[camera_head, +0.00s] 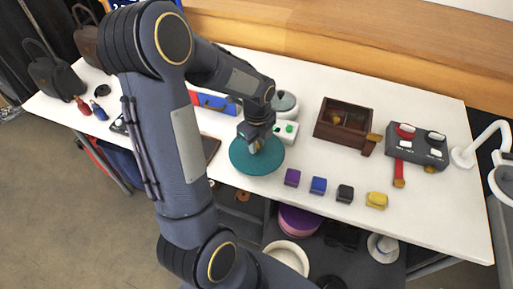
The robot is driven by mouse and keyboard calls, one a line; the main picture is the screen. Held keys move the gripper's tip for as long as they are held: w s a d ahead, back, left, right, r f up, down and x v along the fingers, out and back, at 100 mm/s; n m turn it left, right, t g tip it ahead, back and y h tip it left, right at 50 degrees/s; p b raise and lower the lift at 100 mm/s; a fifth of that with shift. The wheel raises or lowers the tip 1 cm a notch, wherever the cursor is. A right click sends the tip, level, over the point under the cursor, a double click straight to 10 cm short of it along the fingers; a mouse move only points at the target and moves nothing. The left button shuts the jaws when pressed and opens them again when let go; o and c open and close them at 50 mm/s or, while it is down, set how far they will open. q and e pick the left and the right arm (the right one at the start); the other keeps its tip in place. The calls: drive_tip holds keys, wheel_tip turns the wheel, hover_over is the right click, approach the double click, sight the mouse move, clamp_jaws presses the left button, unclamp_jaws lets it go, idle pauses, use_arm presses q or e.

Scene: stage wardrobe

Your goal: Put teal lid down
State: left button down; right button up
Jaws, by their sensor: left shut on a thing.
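The teal lid (248,162) is a round disc near the front edge of the white table. My left gripper (254,146) is above its middle and is shut on it, with the fingertips partly hidden by the wrist. I cannot tell whether the lid touches the tabletop or is held a little above it. My right gripper is not in view.
Purple, blue, black and yellow blocks (318,186) stand in a row right of the lid. Behind are a grey round container (285,103), a brown wooden box (329,132) and a dark panel (414,155). Round boxes (299,220) sit on the lower shelf.

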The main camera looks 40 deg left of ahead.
use_arm(q)
drive_tip(key=shift+w+a+f, duration=0.15)
drive_tip(key=shift+f, duration=0.1)
wheel_tip(320, 180, down, 4)
drive_tip(key=shift+w+a+r, duration=0.1)
drive_tip(key=shift+w+r, duration=0.05)
drive_tip(key=shift+r, duration=0.1)
drive_tip(key=shift+f, duration=0.2)
drive_tip(key=c, duration=1.2)
unclamp_jaws()
drive_tip(key=shift+c, duration=0.2)
